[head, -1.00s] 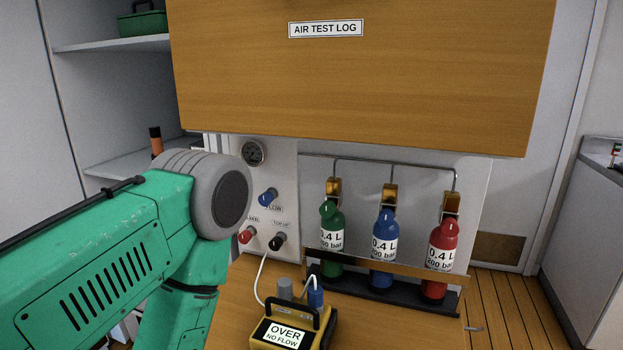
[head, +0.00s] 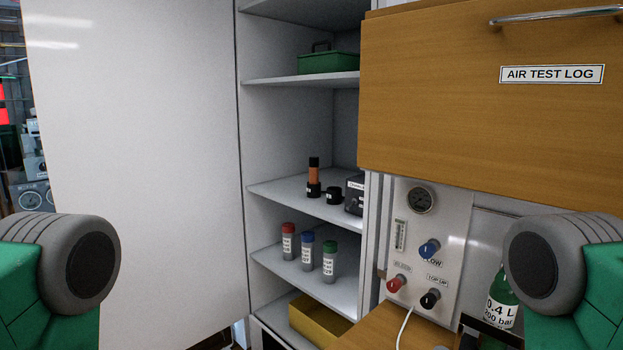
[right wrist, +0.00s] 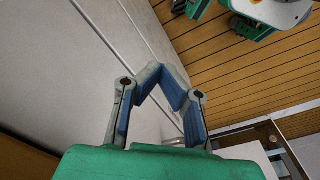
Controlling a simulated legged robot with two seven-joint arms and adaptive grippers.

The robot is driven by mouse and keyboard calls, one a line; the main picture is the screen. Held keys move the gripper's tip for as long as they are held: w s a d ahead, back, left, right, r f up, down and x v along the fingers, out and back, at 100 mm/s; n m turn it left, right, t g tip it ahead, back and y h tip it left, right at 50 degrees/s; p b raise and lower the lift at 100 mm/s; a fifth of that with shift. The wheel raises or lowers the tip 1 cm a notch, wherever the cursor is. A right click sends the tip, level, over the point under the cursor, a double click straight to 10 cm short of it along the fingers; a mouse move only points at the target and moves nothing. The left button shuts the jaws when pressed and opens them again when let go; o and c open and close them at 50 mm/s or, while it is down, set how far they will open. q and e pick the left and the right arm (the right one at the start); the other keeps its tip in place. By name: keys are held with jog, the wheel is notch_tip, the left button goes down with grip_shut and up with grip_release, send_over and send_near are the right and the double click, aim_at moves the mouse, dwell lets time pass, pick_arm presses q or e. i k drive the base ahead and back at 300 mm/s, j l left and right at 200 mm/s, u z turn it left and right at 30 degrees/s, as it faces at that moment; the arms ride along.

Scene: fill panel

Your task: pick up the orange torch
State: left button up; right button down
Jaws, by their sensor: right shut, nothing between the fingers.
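The orange torch (head: 314,176) stands upright on the middle shelf of the open cabinet in the head view. It has an orange body with black ends. Neither gripper is near it in that view; only green and grey parts of my two arms show at the left and right edges. My right gripper (right wrist: 174,78) shows in the right wrist view, its blue-padded fingers bent together and empty, over the floor and beside a pale panel. My left gripper is out of view.
A short black item (head: 334,195) and a dark box (head: 354,194) stand right of the torch. Capped tubes (head: 308,254) stand on the shelf (head: 346,281) below. The white cabinet door (head: 140,150) is at left. A wooden cupboard (head: 480,110) and valve panel (head: 430,245) are at right.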

aim_at(313, 161)
jog(key=z, duration=0.65)
jog(key=j+z, duration=0.85)
jog(key=j, duration=0.15)
jog(key=j+z, duration=0.4)
jog(key=k+j+z, duration=0.15)
jog(key=j+z, duration=0.3)
jog(key=j, duration=0.1)
